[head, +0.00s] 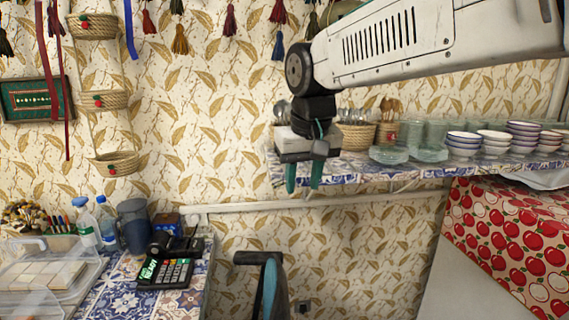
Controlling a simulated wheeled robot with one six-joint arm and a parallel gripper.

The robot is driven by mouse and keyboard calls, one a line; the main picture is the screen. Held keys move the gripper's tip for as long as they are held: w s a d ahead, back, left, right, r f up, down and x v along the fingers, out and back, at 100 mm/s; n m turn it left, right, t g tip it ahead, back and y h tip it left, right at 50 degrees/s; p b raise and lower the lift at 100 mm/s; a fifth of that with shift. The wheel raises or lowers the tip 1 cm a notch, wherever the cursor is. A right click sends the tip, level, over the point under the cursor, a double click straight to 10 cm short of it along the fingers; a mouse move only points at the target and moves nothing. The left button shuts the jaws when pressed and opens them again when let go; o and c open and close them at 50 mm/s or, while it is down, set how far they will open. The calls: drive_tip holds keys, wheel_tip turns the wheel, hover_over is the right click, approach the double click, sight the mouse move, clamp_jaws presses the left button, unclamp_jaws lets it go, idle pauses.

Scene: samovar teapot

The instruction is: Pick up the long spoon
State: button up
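My gripper (303,183) points down in front of the tiled shelf (350,171), with its two green fingers apart and nothing visible between them. Behind and beside it on the shelf is a woven basket (357,137) with shiny metal utensils showing above its rim. A cup of wooden-looking spoons (388,107) stands just right of the basket. More shiny metal utensils (282,108) show left of my wrist, partly hidden by it. I cannot tell which utensil is the long spoon.
Glass dishes (388,154) and stacked bowls (463,141) line the shelf to the right. A red apple-patterned cloth (510,240) hangs below. A lower left counter holds a card terminal (165,273), bottles (107,225) and a clear plastic box (45,275). A dark chair-like frame (262,258) stands below my gripper.

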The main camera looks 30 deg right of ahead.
drive_tip(key=w+d+r+m+t, duration=0.1)
drive_tip(key=w+d+r, duration=0.15)
drive_tip(key=w, duration=0.55)
drive_tip(key=w+d+r+m, duration=0.1)
drive_tip(key=w+d+r, duration=0.1)
drive_tip(key=w+d, duration=0.35)
drive_tip(key=shift+h, duration=0.5)
drive_tip(key=w+f, duration=0.1)
drive_tip(key=f, duration=0.1)
drive_tip(key=w+f, duration=0.2)
drive_tip(key=w+a+f, duration=0.1)
drive_tip(key=f, duration=0.1)
drive_tip(key=shift+w+f, duration=0.3)
drive_tip(key=shift+w, duration=0.1)
drive_tip(key=shift+w+d+f, duration=0.1)
drive_tip(key=shift+f, duration=0.2)
drive_tip(key=shift+f, duration=0.1)
clamp_jaws()
